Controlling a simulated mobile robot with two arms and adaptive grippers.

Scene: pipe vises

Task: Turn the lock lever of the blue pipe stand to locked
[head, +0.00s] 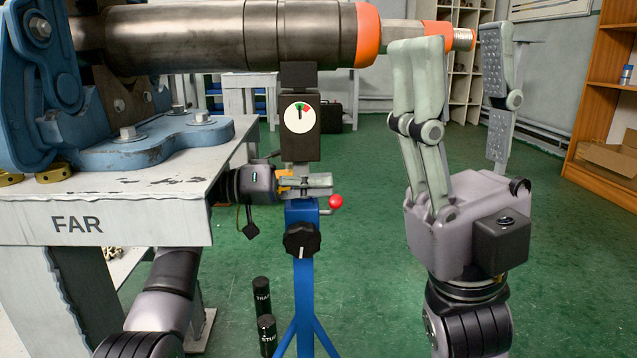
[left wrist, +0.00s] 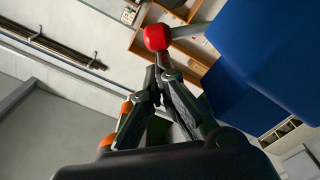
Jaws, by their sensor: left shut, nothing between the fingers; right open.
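The blue pipe stand (head: 305,275) stands upright on the floor in the middle of the head view. Its lock lever ends in a red ball (head: 335,202) sticking out to the right of the blue head. My left gripper (head: 329,184) reaches in from the left at the stand, just above the ball, shut and empty. In the left wrist view the red ball (left wrist: 157,37) appears just beyond the closed fingertips (left wrist: 155,72); contact cannot be told. The stand's blue body (left wrist: 265,60) fills the right side there. My right gripper (head: 459,42) is open, raised at the right.
A dark pipe (head: 200,40) with orange bands runs above the stand; its threaded end shows between my right fingers. A round gauge (head: 300,117) and a black knob (head: 300,240) are on the stand. The FAR bench (head: 140,222) is at left, black cylinders (head: 262,298) on the floor.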

